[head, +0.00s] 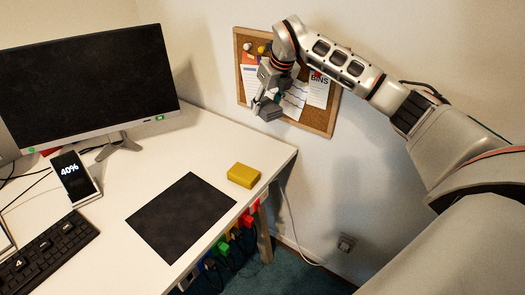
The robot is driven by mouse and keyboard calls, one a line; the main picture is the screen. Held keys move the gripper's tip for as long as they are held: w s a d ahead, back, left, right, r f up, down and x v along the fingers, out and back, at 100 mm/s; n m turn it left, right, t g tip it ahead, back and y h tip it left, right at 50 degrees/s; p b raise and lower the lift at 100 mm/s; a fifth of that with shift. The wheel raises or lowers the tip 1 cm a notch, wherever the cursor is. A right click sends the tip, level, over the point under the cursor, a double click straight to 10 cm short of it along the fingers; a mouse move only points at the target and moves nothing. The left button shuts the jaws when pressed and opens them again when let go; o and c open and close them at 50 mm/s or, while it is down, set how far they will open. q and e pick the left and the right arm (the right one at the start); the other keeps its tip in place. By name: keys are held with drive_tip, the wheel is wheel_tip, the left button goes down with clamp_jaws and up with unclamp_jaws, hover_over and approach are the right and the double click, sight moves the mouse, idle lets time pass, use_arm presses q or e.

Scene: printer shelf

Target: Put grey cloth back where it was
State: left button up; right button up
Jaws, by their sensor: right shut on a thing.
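A flat dark grey square (181,217) lies on the white desk near its front edge. I cannot tell whether it is the grey cloth or a mat. No other piece is clearly a grey cloth. My right gripper (263,108) is in front of the corkboard on the wall, above and beyond the desk's far right corner. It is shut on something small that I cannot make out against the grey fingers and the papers. My left gripper is not in view.
The corkboard (246,88) carries papers and pins. On the desk (215,140) are a monitor (85,75), a phone on a stand (75,178), a keyboard (45,255) and a yellow block (243,175). Coloured plugs and cables hang beside the desk's right edge.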

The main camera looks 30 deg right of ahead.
wheel_tip(320, 180, down, 5)
drive_tip(key=b, duration=0.2)
hover_over(264, 155)
drive_tip(key=s, duration=0.2)
wheel_tip(264, 155, down, 9)
drive_tip(key=shift+w+r, duration=0.1)
drive_tip(key=shift+r, duration=0.1)
drive_tip(key=shift+f, duration=0.7)
wheel_tip(264, 155, down, 4)
drive_tip(key=shift+d+r, duration=0.1)
drive_tip(key=shift+r, duration=0.05)
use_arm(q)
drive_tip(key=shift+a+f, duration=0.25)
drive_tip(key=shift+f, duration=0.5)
use_arm(e)
drive_tip(key=o, duration=1.1)
drive_tip(key=shift+c, duration=0.2)
drive_tip(key=shift+r, duration=0.15)
